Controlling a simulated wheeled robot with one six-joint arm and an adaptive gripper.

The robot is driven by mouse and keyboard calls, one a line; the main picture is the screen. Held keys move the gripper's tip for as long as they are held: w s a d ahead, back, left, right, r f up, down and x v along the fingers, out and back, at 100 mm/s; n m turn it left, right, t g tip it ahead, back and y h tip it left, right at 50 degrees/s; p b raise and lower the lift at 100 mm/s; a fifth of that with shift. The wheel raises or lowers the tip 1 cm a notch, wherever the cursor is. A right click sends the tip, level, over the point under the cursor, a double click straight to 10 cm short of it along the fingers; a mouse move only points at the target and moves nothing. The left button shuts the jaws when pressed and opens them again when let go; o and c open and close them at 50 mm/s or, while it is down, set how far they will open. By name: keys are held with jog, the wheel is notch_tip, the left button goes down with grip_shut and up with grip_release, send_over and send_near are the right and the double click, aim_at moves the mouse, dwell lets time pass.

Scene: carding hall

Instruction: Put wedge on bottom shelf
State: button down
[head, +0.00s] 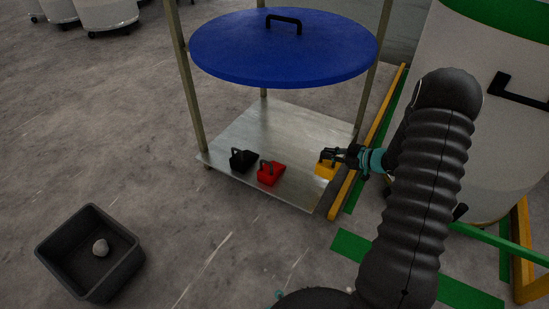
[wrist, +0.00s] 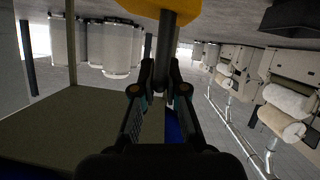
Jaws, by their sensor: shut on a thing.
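A yellow wedge (head: 325,170) with a dark handle is at the right front part of the metal bottom shelf (head: 270,130) in the head view. My gripper (head: 338,155) reaches in from the right and is shut on its handle. In the wrist view, the jaws (wrist: 167,75) close around the dark handle, and the yellow wedge (wrist: 160,8) shows at the top edge. I cannot tell whether the wedge touches the shelf or hangs just above it. A red wedge (head: 271,174) and a black wedge (head: 241,160) sit on the shelf to its left.
A round blue lid (head: 285,50) with a black handle is above the shelf, between thin posts (head: 187,90). A yellow rail (head: 370,140) and a large white can (head: 480,110) stand right. A dark bin (head: 70,255) holding a pale lump is on the floor at lower left.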

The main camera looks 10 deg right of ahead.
jog(key=shift+s+d+f, duration=0.2)
jog(key=shift+s+d, duration=0.05)
jog(key=shift+d, duration=0.3)
jog(key=shift+s+f, duration=0.1)
jog(key=shift+f, duration=0.05)
jog(key=w+a+f+b, duration=0.1)
jog(key=a+f+b, duration=0.2)
jog(key=a+f, duration=0.7)
jog(key=shift+a+f+g, duration=0.3)
jog(key=shift+a+f, duration=0.05)
jog(key=shift+a, duration=0.3)
jog(key=shift+w+f, duration=0.1)
jog(key=c, duration=1.2)
grip_release()
